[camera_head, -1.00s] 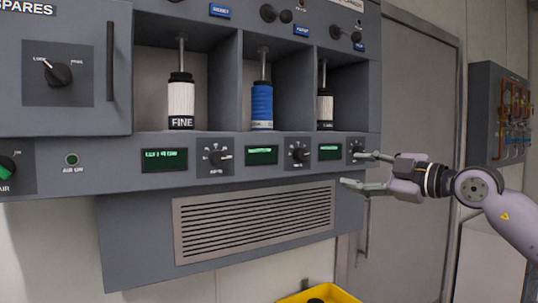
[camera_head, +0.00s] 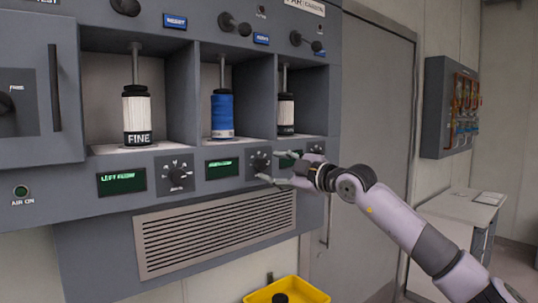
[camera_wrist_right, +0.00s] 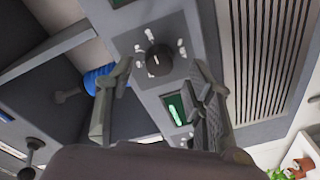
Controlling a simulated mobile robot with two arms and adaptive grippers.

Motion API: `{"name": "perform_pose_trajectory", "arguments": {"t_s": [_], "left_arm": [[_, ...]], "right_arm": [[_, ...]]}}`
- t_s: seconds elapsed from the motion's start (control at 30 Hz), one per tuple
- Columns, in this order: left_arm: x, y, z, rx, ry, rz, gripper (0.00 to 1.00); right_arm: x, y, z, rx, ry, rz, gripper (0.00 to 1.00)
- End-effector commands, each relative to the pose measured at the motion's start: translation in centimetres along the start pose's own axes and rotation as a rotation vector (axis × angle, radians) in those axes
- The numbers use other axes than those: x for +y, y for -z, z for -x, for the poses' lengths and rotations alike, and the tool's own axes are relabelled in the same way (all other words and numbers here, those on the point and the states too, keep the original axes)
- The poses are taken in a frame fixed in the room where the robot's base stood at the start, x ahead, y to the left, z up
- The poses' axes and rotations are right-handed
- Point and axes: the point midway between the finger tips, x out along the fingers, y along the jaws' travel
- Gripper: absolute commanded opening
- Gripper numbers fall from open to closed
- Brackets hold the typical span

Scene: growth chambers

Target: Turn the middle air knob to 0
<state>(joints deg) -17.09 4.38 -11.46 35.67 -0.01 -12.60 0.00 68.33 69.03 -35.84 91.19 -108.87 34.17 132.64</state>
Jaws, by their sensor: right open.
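The middle air knob (camera_head: 259,163) is a black round knob on the grey panel, below and right of the blue cartridge (camera_head: 222,113). In the right wrist view the knob (camera_wrist_right: 158,60) sits ahead, ringed by small pale scale marks; I cannot read its setting. My right gripper (camera_head: 268,166) is open at the knob's right side, its fingertips level with the knob's top and bottom. In the wrist view its fingers (camera_wrist_right: 160,75) stand either side of the knob, with gaps and no clear contact. My left gripper is not in view.
The left knob (camera_head: 177,177) and right knob (camera_head: 315,149) flank it on the panel. A green display (camera_head: 222,168) is left of the middle knob. A vent grille (camera_head: 215,233) lies below, and a yellow bin (camera_head: 287,291) stands low in front.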

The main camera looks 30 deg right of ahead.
Motion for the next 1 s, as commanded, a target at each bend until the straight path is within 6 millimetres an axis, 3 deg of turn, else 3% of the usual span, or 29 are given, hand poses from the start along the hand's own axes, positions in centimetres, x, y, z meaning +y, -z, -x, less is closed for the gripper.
{"name": "perform_pose_trajectory", "arguments": {"t_s": [0.03,0.2,0.57,1.0], "left_arm": [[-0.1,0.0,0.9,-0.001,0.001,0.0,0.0],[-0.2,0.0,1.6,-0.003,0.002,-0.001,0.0],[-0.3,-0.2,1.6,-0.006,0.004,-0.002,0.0],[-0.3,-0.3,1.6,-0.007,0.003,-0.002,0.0]], "right_arm": [[0.4,0.3,-0.8,0.002,-0.001,-0.003,0.49],[0.2,0.1,-2.5,0.001,-0.001,-0.001,0.49],[0.0,0.0,-2.9,0.0,-0.001,0.0,0.49],[0.0,0.0,-2.9,0.0,-0.001,0.0,0.19]]}}
